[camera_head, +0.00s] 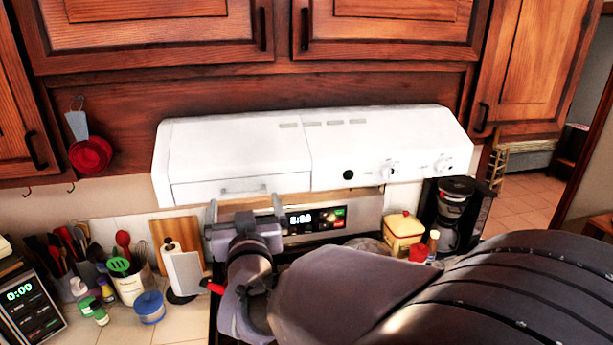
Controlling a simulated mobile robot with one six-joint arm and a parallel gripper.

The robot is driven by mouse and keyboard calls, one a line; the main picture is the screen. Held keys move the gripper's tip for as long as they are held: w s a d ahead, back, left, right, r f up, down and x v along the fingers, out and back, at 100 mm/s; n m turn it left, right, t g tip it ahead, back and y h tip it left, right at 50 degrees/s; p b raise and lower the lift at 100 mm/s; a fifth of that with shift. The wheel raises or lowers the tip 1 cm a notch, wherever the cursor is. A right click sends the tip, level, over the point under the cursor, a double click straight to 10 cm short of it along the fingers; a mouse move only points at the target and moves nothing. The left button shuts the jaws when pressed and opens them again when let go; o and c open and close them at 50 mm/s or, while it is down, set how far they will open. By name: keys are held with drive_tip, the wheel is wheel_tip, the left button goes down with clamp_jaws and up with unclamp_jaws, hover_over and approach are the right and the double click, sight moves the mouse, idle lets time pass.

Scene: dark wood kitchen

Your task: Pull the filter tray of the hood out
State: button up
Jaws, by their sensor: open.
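The white hood (390,140) hangs under the wooden cabinets. Its filter tray (220,189) is the front panel at the hood's left end, with a slim pale handle (244,188) on it. The tray front looks about flush with the hood. My gripper (243,207) is open, its two fingers apart and pointing up, just below the tray front. Its right finger appears near the handle's right end; I cannot tell whether it touches. Nothing shows between the fingers. My arm covers the lower right of the view.
Below stand a utensil crock (130,286), a paper towel holder (184,273), a blue container (150,307), a yellow canister (403,232) and a coffee maker (455,215). A lit display panel (316,219) is behind my gripper. Wooden cabinets (150,35) close off the space above.

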sight(244, 194)
drive_tip(key=shift+x, duration=1.6)
